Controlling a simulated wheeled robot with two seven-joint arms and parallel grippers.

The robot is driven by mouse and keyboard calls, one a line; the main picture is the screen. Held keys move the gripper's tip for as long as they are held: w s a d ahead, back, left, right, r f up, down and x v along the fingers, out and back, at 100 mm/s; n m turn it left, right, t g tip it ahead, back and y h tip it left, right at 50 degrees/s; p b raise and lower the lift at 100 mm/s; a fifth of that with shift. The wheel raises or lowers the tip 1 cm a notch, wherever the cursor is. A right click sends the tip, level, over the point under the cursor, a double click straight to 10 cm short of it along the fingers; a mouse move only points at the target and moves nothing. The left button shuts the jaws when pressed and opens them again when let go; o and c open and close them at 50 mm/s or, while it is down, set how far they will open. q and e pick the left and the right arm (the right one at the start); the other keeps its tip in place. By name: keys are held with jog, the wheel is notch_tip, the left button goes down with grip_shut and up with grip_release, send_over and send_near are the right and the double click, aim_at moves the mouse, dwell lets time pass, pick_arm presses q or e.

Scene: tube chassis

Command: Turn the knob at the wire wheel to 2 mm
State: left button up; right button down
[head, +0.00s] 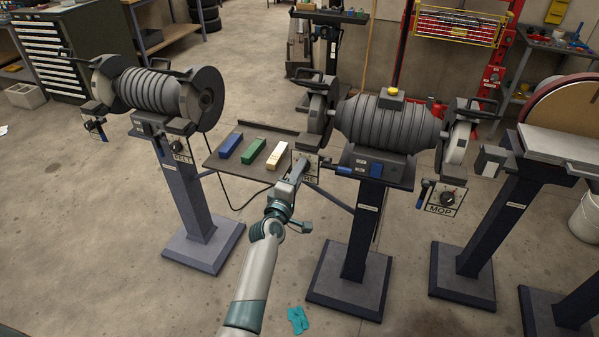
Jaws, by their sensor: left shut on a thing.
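The wire wheel (317,112) is on the left end of the middle grinder (388,123). Below it is a small label plate (309,178), of which only the last letters "RE" show. My left gripper (298,168) reaches up from the bottom of the head view to this plate and is shut on the knob there. The gripper hides the knob and much of its scale, so I cannot read its setting. My right gripper is not in view.
A shelf (222,160) with blue, green and pale bars sits just left of my gripper. The felt grinder (150,92) stands at left. The mop wheel's plate and knob (447,198) are at right, near a disc sander (565,115). A teal cloth (298,319) lies on the floor.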

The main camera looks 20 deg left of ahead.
pick_arm(q)
jog(key=o, duration=1.1)
jog(key=shift+c, duration=0.2)
jog(key=shift+s, duration=0.1)
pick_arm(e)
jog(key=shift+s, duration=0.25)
pick_arm(q)
jog(key=s+b, duration=0.2)
jog(key=s, duration=1.5)
jog(key=shift+a, duration=0.35)
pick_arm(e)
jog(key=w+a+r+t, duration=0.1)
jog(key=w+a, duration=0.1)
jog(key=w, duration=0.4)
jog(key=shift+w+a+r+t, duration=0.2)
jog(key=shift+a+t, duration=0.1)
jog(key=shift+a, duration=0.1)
pick_arm(q)
jog(key=shift+s+f, duration=0.1)
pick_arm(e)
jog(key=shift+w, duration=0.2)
